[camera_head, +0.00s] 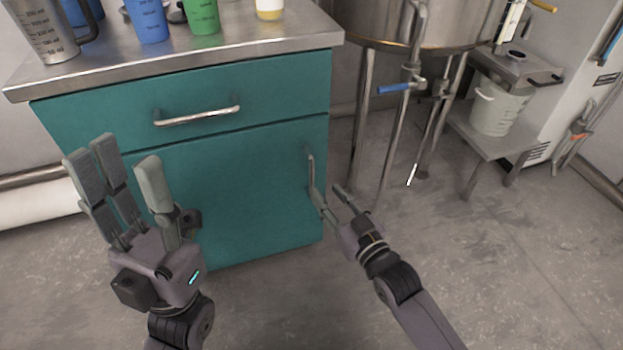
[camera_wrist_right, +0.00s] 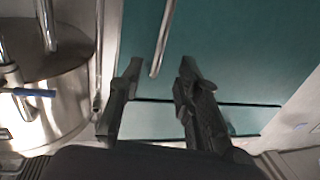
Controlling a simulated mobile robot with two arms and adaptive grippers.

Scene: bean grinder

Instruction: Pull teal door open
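The teal door (camera_head: 240,200) is the lower front of the cabinet and looks shut; it also shows in the right wrist view (camera_wrist_right: 235,50). Its upright metal handle (camera_head: 311,168) is near the door's right edge. In the right wrist view the handle (camera_wrist_right: 163,38) reaches between my open fingers, with a visible gap on both sides. My right gripper (camera_head: 330,200) is open at the handle's lower part; whether it touches is unclear. My left gripper (camera_head: 128,165) is open and empty, pointing up in front of the door's left part.
A teal drawer (camera_head: 200,90) with a horizontal handle (camera_head: 197,116) sits above the door. A pitcher (camera_head: 48,30), a blue cup (camera_head: 149,20) and a green cup (camera_head: 201,15) stand on the metal top. A legged tank (camera_head: 400,30) stands at the right. The floor (camera_head: 450,250) before it is clear.

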